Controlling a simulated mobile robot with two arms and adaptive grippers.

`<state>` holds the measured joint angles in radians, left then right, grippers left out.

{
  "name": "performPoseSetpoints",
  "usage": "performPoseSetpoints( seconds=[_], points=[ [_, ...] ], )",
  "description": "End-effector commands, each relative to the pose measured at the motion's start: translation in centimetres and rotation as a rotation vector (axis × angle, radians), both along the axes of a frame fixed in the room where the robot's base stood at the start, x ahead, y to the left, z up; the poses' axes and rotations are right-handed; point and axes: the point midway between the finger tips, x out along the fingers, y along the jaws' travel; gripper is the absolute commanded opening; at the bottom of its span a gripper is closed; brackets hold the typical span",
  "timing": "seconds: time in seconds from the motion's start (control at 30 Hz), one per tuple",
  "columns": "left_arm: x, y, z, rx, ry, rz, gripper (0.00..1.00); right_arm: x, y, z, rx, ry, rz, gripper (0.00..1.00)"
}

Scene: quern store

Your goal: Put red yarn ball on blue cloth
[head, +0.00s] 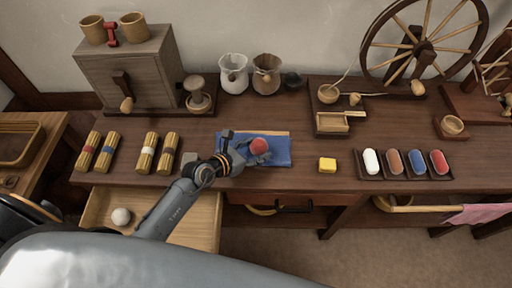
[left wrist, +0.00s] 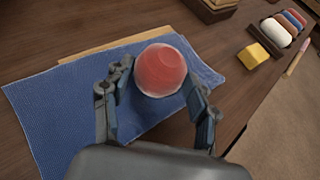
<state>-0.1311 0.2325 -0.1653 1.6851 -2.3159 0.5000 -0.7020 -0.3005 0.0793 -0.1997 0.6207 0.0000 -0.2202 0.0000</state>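The red yarn ball (head: 259,146) is over the blue cloth (head: 278,158) on the dark wooden bench. My left gripper (head: 245,151) reaches in from the left with its fingers at the ball. In the left wrist view, the ball (left wrist: 160,70) sits between the two fingertips (left wrist: 158,82), which look closed against its sides. The blue cloth (left wrist: 60,105) lies flat below and around it. I cannot tell whether the ball touches the cloth. My right gripper is not in view.
A yellow block (head: 327,164) and a tray (head: 448,174) of several coloured pieces lie to the right. Bundles (head: 146,153) lie to the left. An open drawer (head: 205,225) with a whitish ball (head: 121,216) is below my left arm. A spinning wheel (head: 424,45) stands behind.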

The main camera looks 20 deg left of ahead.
Motion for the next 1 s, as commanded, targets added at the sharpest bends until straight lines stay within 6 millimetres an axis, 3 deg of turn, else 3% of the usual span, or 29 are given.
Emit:
performPoseSetpoints(
  seconds=[0.07,0.37,0.53,1.0],
  points=[
    [-0.1,0.1,-0.2,0.001,0.004,0.0,0.76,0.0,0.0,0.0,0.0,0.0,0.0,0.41],
    [0.0,0.0,0.1,-0.003,-0.001,0.001,0.76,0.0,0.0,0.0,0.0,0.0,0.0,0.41],
    [0.0,0.0,1.7,-0.004,-0.002,0.001,0.76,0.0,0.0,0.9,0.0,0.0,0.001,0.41],
    [-7.8,4.2,5.4,-0.002,0.0,0.0,0.76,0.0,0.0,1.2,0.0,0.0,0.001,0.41]
  ],
)
